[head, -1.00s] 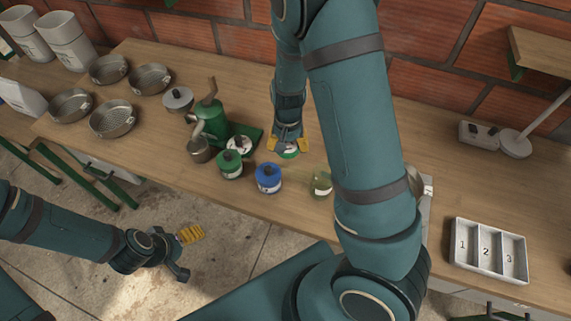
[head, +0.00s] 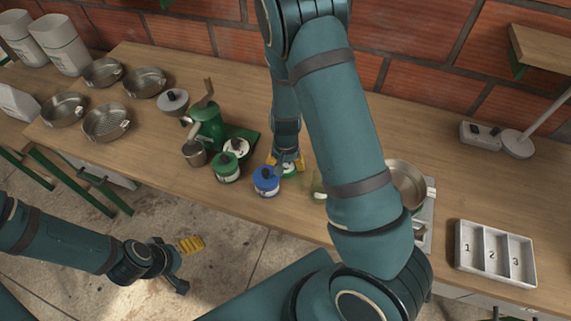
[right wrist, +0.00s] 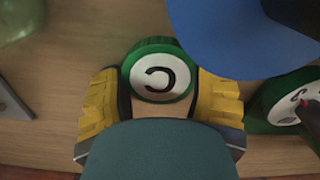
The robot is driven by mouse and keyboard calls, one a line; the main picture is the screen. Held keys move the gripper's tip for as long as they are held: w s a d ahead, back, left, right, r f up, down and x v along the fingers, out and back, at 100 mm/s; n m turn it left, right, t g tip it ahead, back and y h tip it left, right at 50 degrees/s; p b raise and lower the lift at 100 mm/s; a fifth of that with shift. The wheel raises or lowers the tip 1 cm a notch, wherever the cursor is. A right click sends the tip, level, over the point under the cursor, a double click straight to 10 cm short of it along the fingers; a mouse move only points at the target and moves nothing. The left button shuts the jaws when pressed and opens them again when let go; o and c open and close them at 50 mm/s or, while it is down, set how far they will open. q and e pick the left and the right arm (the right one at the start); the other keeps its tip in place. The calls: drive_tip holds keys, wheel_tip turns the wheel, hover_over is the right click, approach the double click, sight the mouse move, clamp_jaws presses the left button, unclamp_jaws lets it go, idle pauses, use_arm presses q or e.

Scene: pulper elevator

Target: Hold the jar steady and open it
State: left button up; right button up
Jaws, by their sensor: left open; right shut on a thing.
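My right gripper (head: 287,165) is shut on a green-rimmed disc (head: 289,170) with a white face. In the right wrist view its yellow pads (right wrist: 158,100) flank the disc (right wrist: 160,75), which bears a dark letter like a C. Whether it is a lid or a whole small jar I cannot tell. A blue jar (head: 266,182) with a black knob stands close beside it. A green jar (head: 226,168) stands further left. A pale glass jar (head: 318,184) is partly hidden by my right arm. My left gripper (head: 186,266) is open and empty, off the table's front edge.
A green grinder (head: 207,128) and a second green-rimmed white disc (head: 236,148) stand behind the jars. Metal pans (head: 107,123) are at the left. A pan (head: 406,182) on a scale and a numbered tray (head: 494,276) are at the right.

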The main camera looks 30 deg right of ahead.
sight(286, 166)
drive_tip(key=o, duration=1.3)
drive_tip(key=shift+f, duration=0.1)
drive_tip(key=shift+c, duration=0.2)
wheel_tip(286, 166, up, 12)
drive_tip(key=p, duration=0.3)
drive_tip(key=shift+s, duration=0.1)
